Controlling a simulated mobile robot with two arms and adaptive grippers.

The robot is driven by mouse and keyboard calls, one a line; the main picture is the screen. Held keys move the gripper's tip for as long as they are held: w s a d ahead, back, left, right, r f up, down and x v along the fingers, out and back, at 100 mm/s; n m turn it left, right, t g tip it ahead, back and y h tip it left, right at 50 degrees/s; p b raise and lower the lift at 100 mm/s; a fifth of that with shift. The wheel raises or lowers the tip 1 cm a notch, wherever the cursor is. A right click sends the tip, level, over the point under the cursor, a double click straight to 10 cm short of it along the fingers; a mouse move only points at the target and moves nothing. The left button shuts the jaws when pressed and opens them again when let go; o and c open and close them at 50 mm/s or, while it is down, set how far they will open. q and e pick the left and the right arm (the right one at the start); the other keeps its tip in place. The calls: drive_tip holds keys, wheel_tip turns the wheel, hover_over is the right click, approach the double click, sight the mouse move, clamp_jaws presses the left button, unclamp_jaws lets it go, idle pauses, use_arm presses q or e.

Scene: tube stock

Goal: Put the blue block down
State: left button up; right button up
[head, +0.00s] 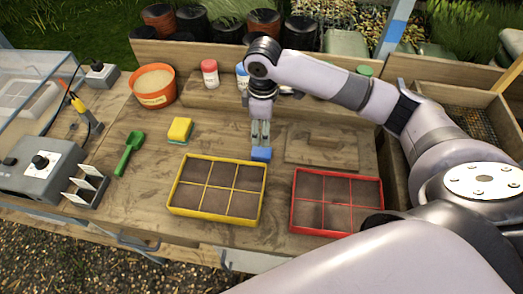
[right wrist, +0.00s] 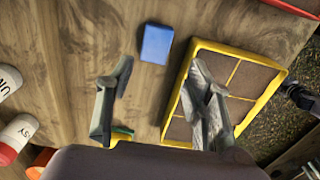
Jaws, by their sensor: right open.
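The blue block (head: 261,154) lies on the wooden table just behind the right corner of the yellow tray (head: 217,217). It also shows in the right wrist view (right wrist: 156,44), beyond the fingertips and apart from them, with bare wood around it. My right gripper (head: 260,139) points down just above and behind the block in the head view. Its two fingers (right wrist: 165,88) are spread with nothing between them. My left gripper is not in view.
A red tray (head: 292,214) stands right of the yellow one. A wooden board (head: 335,150) lies behind it. A yellow-green sponge (head: 180,130), a green scoop (head: 129,152) and an orange pot (head: 155,86) are to the left. Bottles stand at the back.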

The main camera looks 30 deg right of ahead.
hover_over(261, 151)
drive_tip(key=f, duration=0.5)
drive_tip(key=shift+s+d+p, duration=0.1)
drive_tip(key=shift+s+p, duration=0.2)
drive_tip(key=shift+p, duration=0.05)
drive_tip(key=shift+f, duration=0.8)
drive_tip(key=f+p, duration=0.1)
drive_tip(key=f, duration=0.2)
drive_tip(key=shift+w+f+p, duration=0.2)
drive_tip(key=shift+f+p, duration=0.15)
drive_tip(key=shift+f, duration=0.4)
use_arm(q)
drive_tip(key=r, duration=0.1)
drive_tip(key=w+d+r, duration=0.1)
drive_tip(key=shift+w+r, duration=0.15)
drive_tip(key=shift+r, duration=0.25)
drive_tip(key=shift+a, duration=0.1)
use_arm(e)
drive_tip(key=shift+c, duration=0.8)
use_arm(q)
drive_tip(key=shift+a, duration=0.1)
use_arm(e)
drive_tip(key=c, duration=0.8)
